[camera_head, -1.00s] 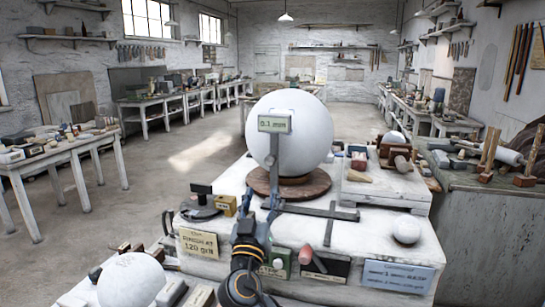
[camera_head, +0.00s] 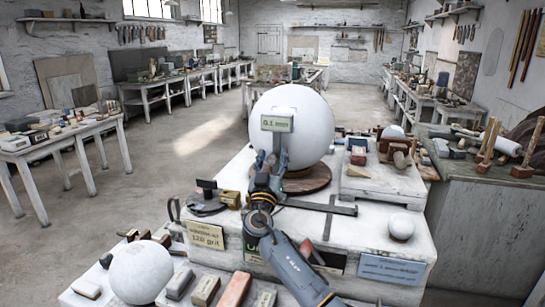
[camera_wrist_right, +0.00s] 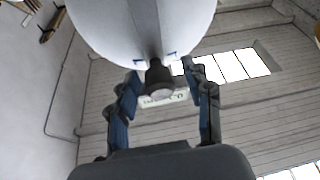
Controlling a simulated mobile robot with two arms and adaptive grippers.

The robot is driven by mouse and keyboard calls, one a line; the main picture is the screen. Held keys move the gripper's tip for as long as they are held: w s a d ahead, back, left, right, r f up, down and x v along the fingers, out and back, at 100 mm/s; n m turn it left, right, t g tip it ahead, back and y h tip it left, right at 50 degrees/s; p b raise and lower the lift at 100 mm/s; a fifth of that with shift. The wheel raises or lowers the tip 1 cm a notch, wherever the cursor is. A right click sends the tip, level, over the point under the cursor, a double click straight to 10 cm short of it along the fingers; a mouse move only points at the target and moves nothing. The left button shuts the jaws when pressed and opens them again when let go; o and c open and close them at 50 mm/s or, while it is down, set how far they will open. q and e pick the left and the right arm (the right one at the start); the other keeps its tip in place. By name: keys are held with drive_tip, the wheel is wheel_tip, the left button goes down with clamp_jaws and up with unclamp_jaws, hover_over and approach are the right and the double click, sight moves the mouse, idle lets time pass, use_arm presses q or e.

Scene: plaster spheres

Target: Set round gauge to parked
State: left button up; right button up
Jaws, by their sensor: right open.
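The gauge carries a pale green label (camera_head: 277,123) reading 0.1 mm, in front of a large white plaster sphere (camera_head: 308,112). A dark flat bar (camera_head: 320,206) lies on the bench below it. My right gripper (camera_head: 270,157) is just under the label, fingers pointing up, and hides the gauge's post. In the right wrist view a dark round knob (camera_wrist_right: 158,78) appears between the open fingers (camera_wrist_right: 162,73), with the label (camera_wrist_right: 165,98) behind it. Whether the fingers touch the knob I cannot tell. My left gripper is not shown.
The large sphere rests on a round wooden base (camera_head: 308,182). A small white sphere (camera_head: 401,227) stands at the bench's right, and another sphere (camera_head: 141,272) at the lower left. A dark block tool (camera_head: 207,196) and a brass block (camera_head: 231,199) lie left of my arm.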

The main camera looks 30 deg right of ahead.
drive_tip(key=shift+c, duration=1.1)
drive_tip(key=shift+a, duration=0.1)
clamp_jaws()
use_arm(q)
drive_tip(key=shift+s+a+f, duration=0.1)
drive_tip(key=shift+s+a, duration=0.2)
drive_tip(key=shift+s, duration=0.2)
use_arm(e)
drive_tip(key=shift+s, duration=0.15)
